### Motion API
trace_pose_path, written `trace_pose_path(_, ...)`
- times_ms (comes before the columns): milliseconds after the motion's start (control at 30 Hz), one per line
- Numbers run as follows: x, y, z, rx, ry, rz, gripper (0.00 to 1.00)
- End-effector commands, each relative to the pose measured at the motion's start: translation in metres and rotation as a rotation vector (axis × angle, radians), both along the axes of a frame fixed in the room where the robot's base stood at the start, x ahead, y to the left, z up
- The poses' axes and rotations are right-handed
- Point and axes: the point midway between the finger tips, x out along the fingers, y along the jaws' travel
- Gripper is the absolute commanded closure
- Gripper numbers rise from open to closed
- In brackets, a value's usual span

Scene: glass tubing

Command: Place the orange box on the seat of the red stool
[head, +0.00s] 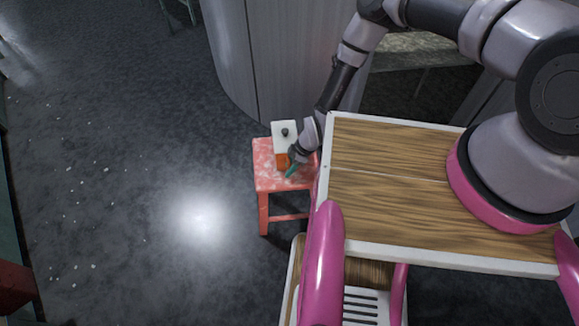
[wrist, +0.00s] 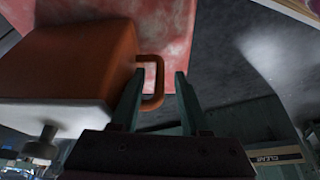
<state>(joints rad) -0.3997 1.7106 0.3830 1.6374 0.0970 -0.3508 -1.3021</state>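The orange box (head: 282,161) has a white lid with a dark knob and appears upright on the red stool's seat (head: 264,180); its bottom contact is not clearly visible. In the wrist view the box (wrist: 80,60) fills the upper left, with an orange loop handle (wrist: 159,75) on its side. The blotchy red seat (wrist: 172,35) shows behind it. My gripper (head: 291,171) is at the box's handle side, over the seat. In the wrist view my gripper (wrist: 160,85) has its two fingers apart, with the handle between them and a gap beside the right finger.
A grey curved cabinet (head: 275,60) stands behind the stool. The dark floor (head: 140,180) to the left is open, with small white specks.

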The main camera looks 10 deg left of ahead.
Motion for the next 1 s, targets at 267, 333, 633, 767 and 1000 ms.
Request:
trace_pose_path(267,0.0,0.0,0.002,0.0,0.0,-0.001,0.55)
trace_pose_path(333,0.0,-0.001,0.007,0.0,0.001,-0.001,0.55)
trace_pose_path(633,0.003,-0.023,0.062,0.0,0.0,0.0,0.55)
trace_pose_path(767,0.005,-0.033,0.086,0.0,-0.001,0.001,0.55)
trace_pose_path(1000,0.005,-0.044,0.111,0.0,0.0,0.0,0.55)
